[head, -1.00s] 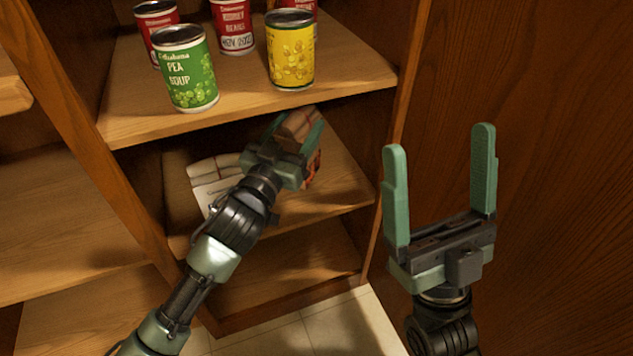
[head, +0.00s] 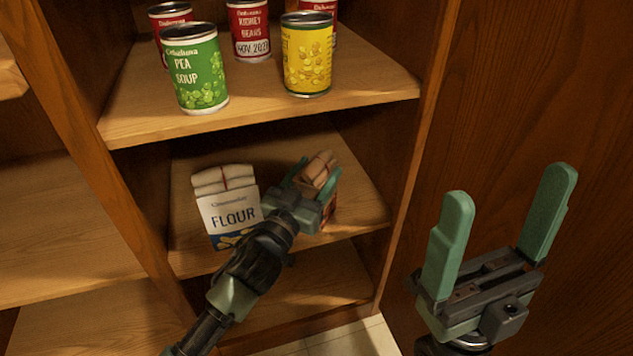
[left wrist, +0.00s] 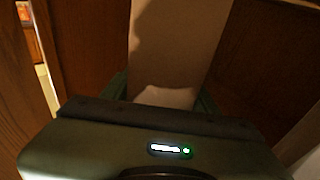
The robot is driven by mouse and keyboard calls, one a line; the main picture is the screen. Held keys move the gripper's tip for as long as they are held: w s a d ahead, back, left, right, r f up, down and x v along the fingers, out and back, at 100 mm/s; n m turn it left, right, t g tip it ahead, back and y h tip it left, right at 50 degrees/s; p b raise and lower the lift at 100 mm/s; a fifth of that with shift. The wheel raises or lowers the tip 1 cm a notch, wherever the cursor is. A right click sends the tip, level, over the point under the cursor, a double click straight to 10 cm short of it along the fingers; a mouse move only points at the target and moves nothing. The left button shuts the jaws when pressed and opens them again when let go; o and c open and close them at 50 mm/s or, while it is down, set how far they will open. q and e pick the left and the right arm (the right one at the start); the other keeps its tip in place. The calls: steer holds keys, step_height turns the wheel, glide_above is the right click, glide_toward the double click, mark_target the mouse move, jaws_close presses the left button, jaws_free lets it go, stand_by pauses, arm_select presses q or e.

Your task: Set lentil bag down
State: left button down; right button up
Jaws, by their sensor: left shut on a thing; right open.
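The lentil bag (head: 318,167) is a brown-topped bag with some red low on its side, at the middle shelf (head: 360,212), right of the flour bag. My left gripper (head: 315,180) is shut on it and hides much of its front. In the left wrist view a pale tan bag surface (left wrist: 175,45) fills the space between the fingers. Whether the bag's base touches the shelf is hidden. My right gripper (head: 502,235) is open and empty, in front of the right wooden panel.
A white flour bag (head: 228,205) stands on the middle shelf just left of my left gripper. The upper shelf holds a green pea soup can (head: 195,70), a yellow can (head: 307,55) and red cans (head: 248,28). The cabinet side wall (head: 400,150) is to the right.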

arm_select(q)
steer(key=shift+f, duration=0.25)
steer(key=shift+r, duration=0.15)
steer(key=c, duration=0.7)
jaws_free()
steer(key=shift+f, duration=0.25)
steer(key=shift+r, duration=0.1)
